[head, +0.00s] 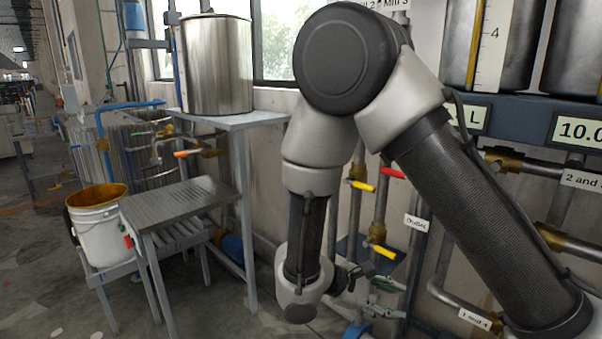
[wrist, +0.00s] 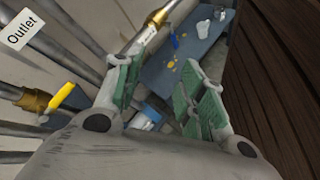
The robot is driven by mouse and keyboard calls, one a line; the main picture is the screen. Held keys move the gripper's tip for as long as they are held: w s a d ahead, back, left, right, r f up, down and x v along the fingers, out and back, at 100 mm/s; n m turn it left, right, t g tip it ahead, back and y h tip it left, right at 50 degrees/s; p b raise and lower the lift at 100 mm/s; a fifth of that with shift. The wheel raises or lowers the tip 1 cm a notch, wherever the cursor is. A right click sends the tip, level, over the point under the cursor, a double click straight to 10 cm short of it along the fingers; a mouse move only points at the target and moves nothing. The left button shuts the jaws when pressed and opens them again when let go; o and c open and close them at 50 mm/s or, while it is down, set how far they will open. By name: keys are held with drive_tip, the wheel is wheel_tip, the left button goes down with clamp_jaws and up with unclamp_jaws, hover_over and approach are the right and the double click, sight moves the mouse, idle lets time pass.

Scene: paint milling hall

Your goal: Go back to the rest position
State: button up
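My arm is bent down in front of the pipework in the head view. My gripper (head: 386,298) is at its lower end, low beside the pipes and partly hidden by my arm. In the wrist view my gripper (wrist: 162,92) is open, with its green-padded fingers apart. I see nothing held between them. A pipe and a blue surface show beyond the fingers. A yellow valve handle (wrist: 68,97) is just left of the left finger, beside the "Outlet" label (wrist: 22,28).
Valves with yellow (head: 382,250) and red handles (head: 393,173) sit on the pipes around my arm. A grey metal table (head: 183,205), a white bucket (head: 103,232) and a steel drum (head: 217,65) stand left. Open floor (head: 40,270) lies at far left.

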drive_tip(key=s+d+r+m+t+y, duration=0.1)
drive_tip(key=s+d+r+m+y, duration=0.2)
drive_tip(key=r, duration=0.5)
drive_tip(key=s+d+r+m+t+y, duration=0.1)
drive_tip(key=s+d+r+m+y, duration=0.3)
drive_tip(key=d+r, duration=0.4)
drive_tip(key=s+d+r+m+t+y, duration=0.1)
drive_tip(key=s+d+r+m+y, duration=0.3)
drive_tip(key=r, duration=0.4)
drive_tip(key=shift+d+m+y, duration=0.4)
drive_tip(key=shift+d+y, duration=0.2)
drive_tip(key=shift+d, duration=0.35)
